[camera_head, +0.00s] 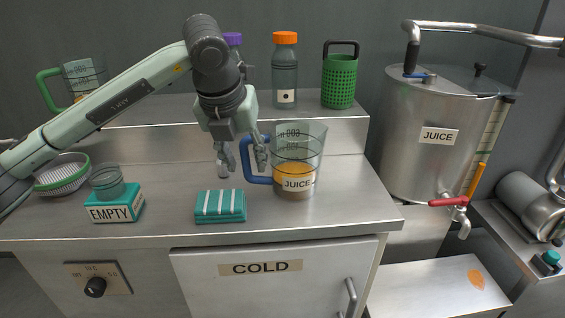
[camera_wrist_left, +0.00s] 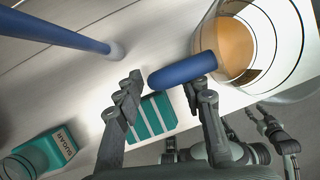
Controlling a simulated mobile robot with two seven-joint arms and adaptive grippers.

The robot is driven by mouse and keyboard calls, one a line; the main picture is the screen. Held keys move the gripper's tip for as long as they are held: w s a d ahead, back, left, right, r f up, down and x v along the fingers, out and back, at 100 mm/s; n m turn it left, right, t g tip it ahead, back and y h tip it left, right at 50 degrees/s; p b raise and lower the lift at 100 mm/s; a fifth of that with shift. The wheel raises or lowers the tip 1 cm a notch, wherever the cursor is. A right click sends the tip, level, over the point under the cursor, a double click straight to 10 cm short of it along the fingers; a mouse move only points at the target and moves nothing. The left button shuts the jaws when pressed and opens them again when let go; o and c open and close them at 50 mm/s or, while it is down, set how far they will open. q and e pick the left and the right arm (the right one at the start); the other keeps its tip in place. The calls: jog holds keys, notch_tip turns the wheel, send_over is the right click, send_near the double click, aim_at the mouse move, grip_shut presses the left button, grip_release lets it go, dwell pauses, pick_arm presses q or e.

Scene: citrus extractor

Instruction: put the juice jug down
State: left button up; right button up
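The juice jug (camera_head: 303,150) is clear, marked JUICE, and partly filled with orange juice. It stands upright on the steel counter (camera_head: 350,193). Its blue handle (camera_head: 247,160) points left. My left gripper (camera_head: 241,158) is at the handle with its fingers spread, one on each side of it. The left wrist view shows the handle (camera_wrist_left: 183,71) by the spread fingertips (camera_wrist_left: 167,88), with a gap to the left finger. The jug (camera_wrist_left: 245,45) is at upper right there. Dark gripper-like parts (camera_wrist_left: 262,125) at the lower right may be my right gripper; their state is unclear.
A teal striped block (camera_head: 220,206) lies close, front-left of the jug. A small glass (camera_head: 106,181) stands on the EMPTY block (camera_head: 118,207). A strainer bowl (camera_head: 62,176) is further left. Bottles and a green basket (camera_head: 339,82) stand on the shelf. Counter right of the jug is clear.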

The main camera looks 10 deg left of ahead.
pick_arm(q)
jog(key=shift+x, duration=0.8)
jog(key=shift+c, duration=0.4)
grip_shut()
jog(key=shift+r, duration=0.1)
